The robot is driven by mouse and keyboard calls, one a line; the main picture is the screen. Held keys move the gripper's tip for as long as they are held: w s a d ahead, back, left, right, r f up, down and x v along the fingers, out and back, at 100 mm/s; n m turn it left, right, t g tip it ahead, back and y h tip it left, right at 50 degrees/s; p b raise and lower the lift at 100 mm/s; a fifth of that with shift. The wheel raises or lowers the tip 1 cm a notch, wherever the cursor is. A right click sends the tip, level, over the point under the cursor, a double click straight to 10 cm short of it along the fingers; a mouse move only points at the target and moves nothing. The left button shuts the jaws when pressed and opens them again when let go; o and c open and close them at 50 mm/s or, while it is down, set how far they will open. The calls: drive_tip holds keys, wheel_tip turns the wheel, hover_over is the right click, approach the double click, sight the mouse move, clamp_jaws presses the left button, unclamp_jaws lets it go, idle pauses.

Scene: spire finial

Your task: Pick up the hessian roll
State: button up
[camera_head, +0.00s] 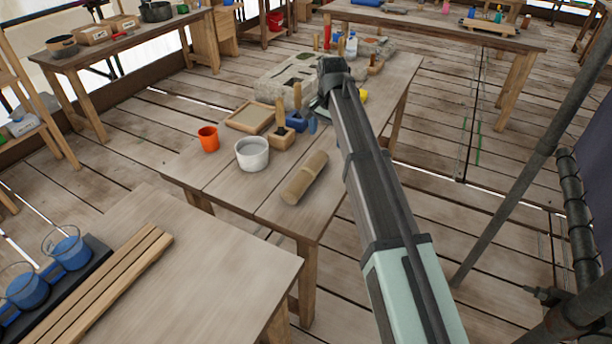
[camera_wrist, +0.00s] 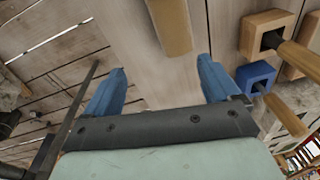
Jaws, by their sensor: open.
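The hessian roll (camera_head: 304,177) is a tan cylinder lying near the front right edge of the middle wooden table (camera_head: 235,185). In the wrist view the roll (camera_wrist: 171,25) shows at the top, cut off by the picture edge, beyond the fingertips and roughly between their lines. My gripper (camera_wrist: 163,68) has two blue fingers spread apart with nothing between them. In the head view my gripper (camera_head: 316,110) is over the table, behind the roll and apart from it; my arm partly hides it.
A wooden block with a handle (camera_head: 281,138) and a blue block with a handle (camera_wrist: 256,77) stand close to my gripper. A white pot (camera_head: 252,154), an orange cup (camera_head: 208,138), a shallow tray (camera_head: 250,117) and stone slabs (camera_head: 285,78) share the table. Bare tabletop surrounds the roll.

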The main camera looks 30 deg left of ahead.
wheel_tip(320, 180, up, 2)
drive_tip(key=n, duration=0.1)
hover_over(306, 169)
drive_tip(key=g, duration=0.1)
drive_tip(key=shift+n+h, duration=0.3)
drive_tip(key=shift+h, duration=0.1)
drive_tip(key=f, duration=0.7)
drive_tip(key=shift+s+f, duration=0.1)
drive_tip(key=shift+s, duration=0.25)
drive_tip(key=shift+w+f, duration=0.15)
drive_tip(key=shift+f, duration=1.45)
drive_tip(key=shift+w+f, duration=0.1)
drive_tip(key=shift+f, duration=1.5)
drive_tip(key=c, duration=1.2)
drive_tip(key=shift+r, duration=0.1)
drive_tip(key=shift+c, duration=0.2)
